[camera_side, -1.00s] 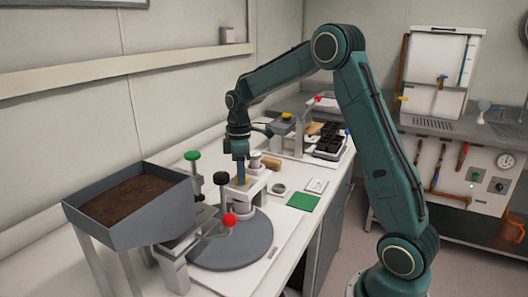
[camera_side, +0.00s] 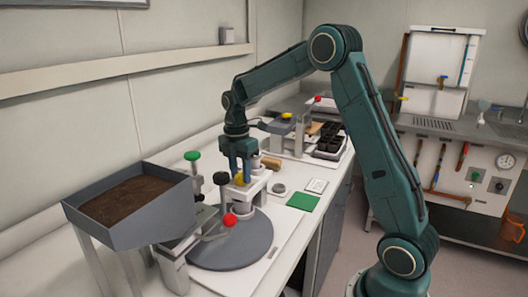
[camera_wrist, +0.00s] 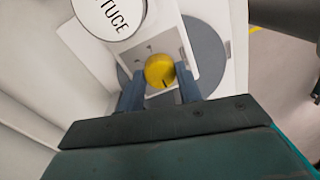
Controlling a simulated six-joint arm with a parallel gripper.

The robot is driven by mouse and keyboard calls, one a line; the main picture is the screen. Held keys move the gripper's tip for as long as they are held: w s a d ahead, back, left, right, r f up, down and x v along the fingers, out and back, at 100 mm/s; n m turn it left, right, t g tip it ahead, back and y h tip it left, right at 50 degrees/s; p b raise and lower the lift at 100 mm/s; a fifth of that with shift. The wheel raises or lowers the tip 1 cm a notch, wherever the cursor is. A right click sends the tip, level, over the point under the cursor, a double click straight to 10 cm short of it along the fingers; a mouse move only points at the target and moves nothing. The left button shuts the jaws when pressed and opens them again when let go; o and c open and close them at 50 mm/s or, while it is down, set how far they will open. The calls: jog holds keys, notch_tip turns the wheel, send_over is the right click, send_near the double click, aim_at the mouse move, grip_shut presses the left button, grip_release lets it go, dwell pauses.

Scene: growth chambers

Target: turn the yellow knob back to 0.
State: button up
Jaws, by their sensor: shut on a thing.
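The yellow knob (camera_wrist: 160,71) is round with a dark pointer line, on a light plate with small dark marks above it in the wrist view. The pointer line is at the knob's lower edge in that view. In the side view the knob (camera_side: 239,179) shows on top of the white stand (camera_side: 252,188), below my gripper. My gripper (camera_wrist: 160,82) points down at the knob, with one blue-grey finger on each side of it, shut on it. The marks are too small to read, so I cannot tell which one is 0.
A grey turntable disc (camera_side: 230,246) lies in front of the stand. A red-knobbed lever (camera_side: 229,220), a black knob (camera_side: 221,178) and a green knob (camera_side: 191,156) stand close by on the left. A soil hopper (camera_side: 130,205) is further left. A white lettered lid (camera_wrist: 108,14) is near the knob.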

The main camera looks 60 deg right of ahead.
aim_at(238, 175)
jog(key=shift+r, duration=0.1)
dwell(0.3)
jog(key=o, duration=1)
jog(key=shift+r, duration=0.1)
notch_tip(238, 175, up, 14)
jog(key=shift+w+f, duration=0.25)
jog(key=shift+w, duration=0.15)
